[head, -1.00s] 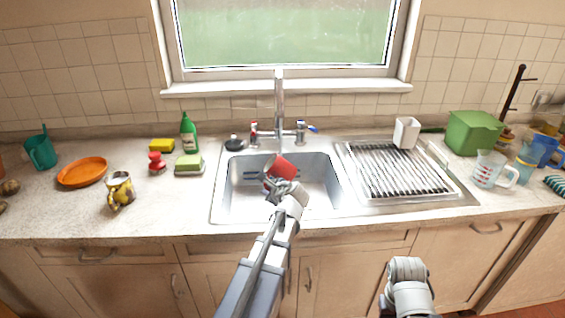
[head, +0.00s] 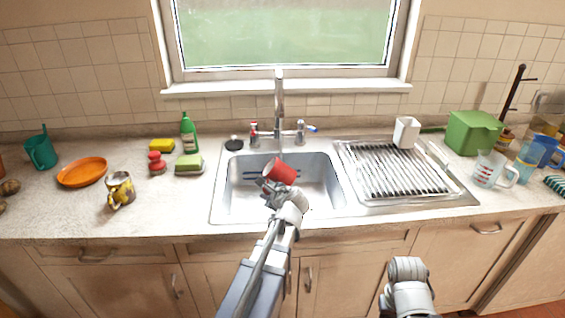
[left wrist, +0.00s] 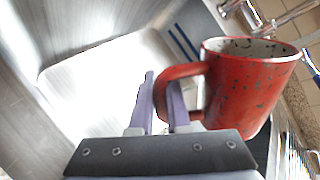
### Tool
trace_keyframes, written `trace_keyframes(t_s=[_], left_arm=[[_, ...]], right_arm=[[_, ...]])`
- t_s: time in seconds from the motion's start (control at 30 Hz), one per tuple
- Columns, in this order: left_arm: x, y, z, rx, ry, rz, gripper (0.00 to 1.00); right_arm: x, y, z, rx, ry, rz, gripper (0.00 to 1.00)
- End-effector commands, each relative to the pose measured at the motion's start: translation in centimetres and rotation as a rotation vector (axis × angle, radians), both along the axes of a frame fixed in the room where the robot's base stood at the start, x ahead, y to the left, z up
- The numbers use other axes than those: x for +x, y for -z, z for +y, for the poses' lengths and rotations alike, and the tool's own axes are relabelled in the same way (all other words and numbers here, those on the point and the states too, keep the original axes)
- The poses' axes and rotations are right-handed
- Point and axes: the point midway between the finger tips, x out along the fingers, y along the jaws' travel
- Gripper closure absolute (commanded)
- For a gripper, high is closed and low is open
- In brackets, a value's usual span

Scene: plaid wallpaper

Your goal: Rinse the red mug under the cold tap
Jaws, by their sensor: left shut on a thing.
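The red mug (head: 284,172) is speckled with dark spots and has a grey inside. It hangs tilted over the sink basin (head: 318,190), in front of and below the spout (head: 279,98). My left gripper (head: 271,188) is shut on its handle; the left wrist view shows the fingers (left wrist: 163,103) at the handle of the mug (left wrist: 245,88). The cold tap (head: 304,130), with a blue mark, stands right of the spout. The red-marked tap (head: 254,132) stands left. I see no water stream. My right arm shows at the lower right, its gripper out of view.
A drying rack (head: 390,172) and a white holder (head: 406,132) stand right of the basin. A sponge on a dish (head: 189,165), a green bottle (head: 189,133), a red-topped jar (head: 157,163) and a patterned mug (head: 120,187) stand left. The counter front left of the basin is clear.

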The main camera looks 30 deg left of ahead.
Motion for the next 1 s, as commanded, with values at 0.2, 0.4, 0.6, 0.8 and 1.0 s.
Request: trace_keyframes(t_s=[0.2, 0.4, 0.6, 0.8, 1.0], left_arm=[[-0.2, -0.6, -0.1, 0.000, 0.001, -0.001, 1.00], [-0.9, -2.4, -0.4, 0.000, 0.001, -0.001, 1.00], [-1.7, -4.1, -0.8, 0.000, 0.001, -0.001, 1.00], [-2.5, -5.7, -1.2, 0.000, 0.001, -0.001, 1.00], [-2.7, -6.1, -1.3, 0.000, 0.001, -0.001, 1.00]], right_arm=[[0.0, -0.6, 0.0, 0.000, 0.000, 0.000, 0.49], [0.0, -2.3, 0.0, 0.000, 0.000, 0.000, 0.49], [0.0, -4.0, 0.0, 0.000, 0.000, 0.000, 0.49], [0.0, -5.7, 0.0, 0.000, 0.001, 0.000, 0.49], [0.0, -6.1, 0.0, 0.000, 0.000, 0.000, 0.49]])
